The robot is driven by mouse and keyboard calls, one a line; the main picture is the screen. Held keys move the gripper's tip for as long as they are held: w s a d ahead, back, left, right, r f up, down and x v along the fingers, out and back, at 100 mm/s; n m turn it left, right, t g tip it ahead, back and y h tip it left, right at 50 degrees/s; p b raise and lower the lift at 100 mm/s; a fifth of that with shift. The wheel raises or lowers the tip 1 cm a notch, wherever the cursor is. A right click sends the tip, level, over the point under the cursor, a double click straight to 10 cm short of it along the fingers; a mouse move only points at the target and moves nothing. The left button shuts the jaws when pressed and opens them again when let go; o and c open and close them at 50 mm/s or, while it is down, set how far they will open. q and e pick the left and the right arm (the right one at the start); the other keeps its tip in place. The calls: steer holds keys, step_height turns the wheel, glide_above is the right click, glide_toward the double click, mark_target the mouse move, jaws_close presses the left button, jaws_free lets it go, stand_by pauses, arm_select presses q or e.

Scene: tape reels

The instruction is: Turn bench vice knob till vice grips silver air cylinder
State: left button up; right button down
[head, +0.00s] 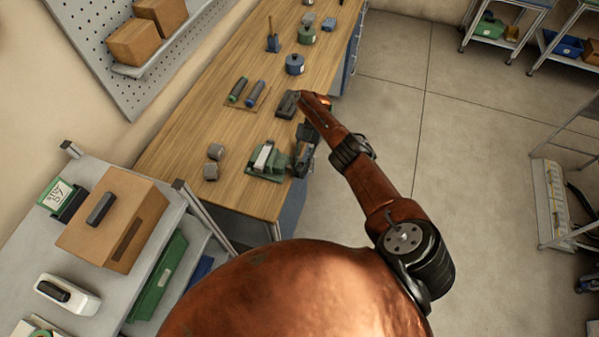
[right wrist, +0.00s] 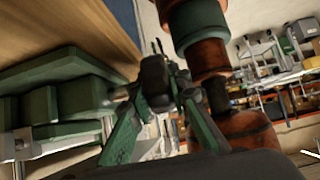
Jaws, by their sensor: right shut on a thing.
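The green bench vice (head: 256,174) sits at the near right edge of the wooden bench. A pale silver piece (head: 263,156), which looks like the air cylinder, stands between its jaws; I cannot tell whether both jaws touch it. My right gripper (head: 301,160) is at the vice's right side, just past the bench edge. In the right wrist view the vice (right wrist: 68,104) fills the left, and my right gripper (right wrist: 157,95) is shut on the dark vice knob (right wrist: 154,76), which the fingers partly hide. My left gripper is not in view.
Two grey blocks (head: 213,161) lie left of the vice. A dark grey block (head: 287,103), two dark cylinders (head: 246,92) and a blue-grey round pot (head: 294,64) are further back on the bench. A shelf cart with a cardboard box (head: 112,219) stands at the near left.

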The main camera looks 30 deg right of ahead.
steer(key=shift+s+f, duration=0.1)
steer(key=shift+f, duration=0.1)
stand_by(0.4)
steer(key=c, duration=1.8)
jaws_free()
steer(key=shift+r, duration=0.1)
